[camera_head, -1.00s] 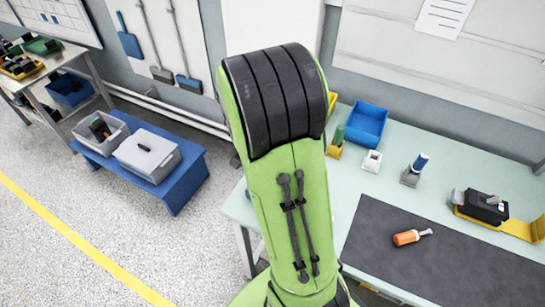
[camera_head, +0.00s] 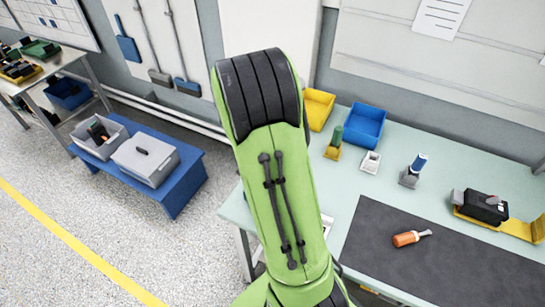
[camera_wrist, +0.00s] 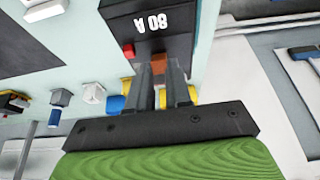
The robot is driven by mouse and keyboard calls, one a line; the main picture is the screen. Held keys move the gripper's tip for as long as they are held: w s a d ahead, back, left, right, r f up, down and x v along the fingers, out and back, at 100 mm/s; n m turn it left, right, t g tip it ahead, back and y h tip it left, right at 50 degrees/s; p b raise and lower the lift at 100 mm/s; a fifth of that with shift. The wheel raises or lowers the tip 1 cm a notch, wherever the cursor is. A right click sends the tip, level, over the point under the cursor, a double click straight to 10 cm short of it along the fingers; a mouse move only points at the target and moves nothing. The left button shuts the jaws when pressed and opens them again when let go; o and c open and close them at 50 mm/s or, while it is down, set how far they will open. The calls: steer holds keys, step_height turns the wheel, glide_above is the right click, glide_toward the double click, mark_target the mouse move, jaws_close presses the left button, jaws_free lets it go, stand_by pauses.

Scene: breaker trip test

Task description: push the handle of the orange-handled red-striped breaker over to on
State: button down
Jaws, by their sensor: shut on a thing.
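In the wrist view a black breaker (camera_wrist: 146,22) marked "80 A", upside down in the picture, is at the tips of my gripper (camera_wrist: 160,80). The two fingers are shut on an orange-brown part (camera_wrist: 158,62) at its near edge, which looks like its handle. A small red piece (camera_wrist: 128,50) sticks out beside the fingers. No red stripe can be made out. In the head view my arm hides my gripper and this breaker. Another black device (camera_head: 482,207) with a grey and red top sits on a yellow holder at the right of the bench.
The pale green bench (camera_head: 450,160) carries a dark mat (camera_head: 430,265) with an orange screwdriver (camera_head: 408,239), a blue bin (camera_head: 366,125), a yellow bin (camera_head: 318,107) and small holders. A grey bin and a lidded grey box (camera_head: 144,158) stand on a low blue bench at left.

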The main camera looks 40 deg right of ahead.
steer(key=shift+r, duration=0.1)
steer(key=shift+w+d+r+g+y+p, duration=0.15)
steer(key=shift+d+r+g+y+p, duration=0.2)
steer(key=shift+y+p, duration=0.4)
steer(key=y+p, duration=0.1)
steer(key=d+p, duration=0.1)
steer(key=p, duration=0.1)
steer(key=shift+w+d+r+g+y, duration=0.2)
steer(key=shift+d+g+y, duration=0.05)
steer(key=shift+d+y, duration=0.1)
steer(key=d+y+p, duration=0.1)
steer(key=p, duration=0.1)
steer(key=w+d+g+y+p, duration=0.1)
steer(key=y+p, duration=0.1)
steer(key=p, duration=0.1)
steer(key=shift+d+f+y, duration=0.1)
steer(key=shift+y, duration=0.2)
steer(key=shift+w+d+f+g+y+p, duration=0.3)
steer(key=shift+d+f+g+y, duration=0.3)
steer(key=shift+y, duration=0.6)
steer(key=shift+w+d+f+g+y+b, duration=0.1)
steer(key=shift+d+f+g+y+b, duration=0.1)
steer(key=shift+d+y+b, duration=0.25)
steer(key=shift+w+d+f+g+y+b, duration=0.1)
steer(key=shift+f+y+b, duration=0.15)
steer(key=shift+b, duration=0.3)
steer(key=shift+d+y+b, duration=0.1)
steer(key=shift+y+b, duration=0.2)
steer(key=shift+b, duration=0.05)
